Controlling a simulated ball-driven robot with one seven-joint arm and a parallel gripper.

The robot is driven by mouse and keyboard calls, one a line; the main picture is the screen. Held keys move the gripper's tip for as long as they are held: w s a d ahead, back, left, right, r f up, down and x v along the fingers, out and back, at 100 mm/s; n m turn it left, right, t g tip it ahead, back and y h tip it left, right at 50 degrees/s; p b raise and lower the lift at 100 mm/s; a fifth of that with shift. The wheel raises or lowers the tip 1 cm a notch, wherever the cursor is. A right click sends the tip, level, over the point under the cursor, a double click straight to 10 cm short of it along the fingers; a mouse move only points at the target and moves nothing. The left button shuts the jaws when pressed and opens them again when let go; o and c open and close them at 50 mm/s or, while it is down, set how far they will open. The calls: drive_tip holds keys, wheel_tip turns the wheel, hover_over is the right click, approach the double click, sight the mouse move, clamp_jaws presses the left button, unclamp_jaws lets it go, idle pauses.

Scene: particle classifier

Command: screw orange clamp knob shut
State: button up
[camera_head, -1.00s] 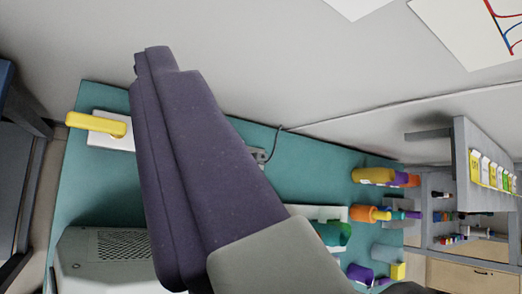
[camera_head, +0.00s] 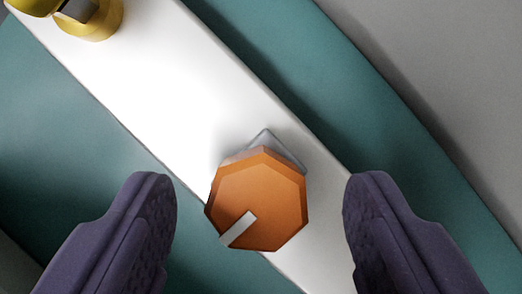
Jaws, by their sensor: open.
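The orange clamp knob (camera_head: 262,198) is a many-sided block with a pale grey mark (camera_head: 237,230) near its lower left edge. It sits in front of a small grey metal piece (camera_head: 270,140) on a white board (camera_head: 170,75). My gripper (camera_head: 258,200) is open, with one purple finger on each side of the knob. There is a gap between each finger and the knob, so neither touches it. How far the knob is turned cannot be told.
A yellow part with a grey piece (camera_head: 95,20) is on the board at the upper left. The board lies on a teal surface (camera_head: 330,60), with bare teal on both sides. A grey area (camera_head: 450,80) lies beyond its edge at the upper right.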

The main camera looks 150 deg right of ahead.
drive_tip(key=shift+w+a+f, duration=0.15)
drive_tip(key=shift+f, duration=0.3)
drive_tip(key=c, duration=1.1)
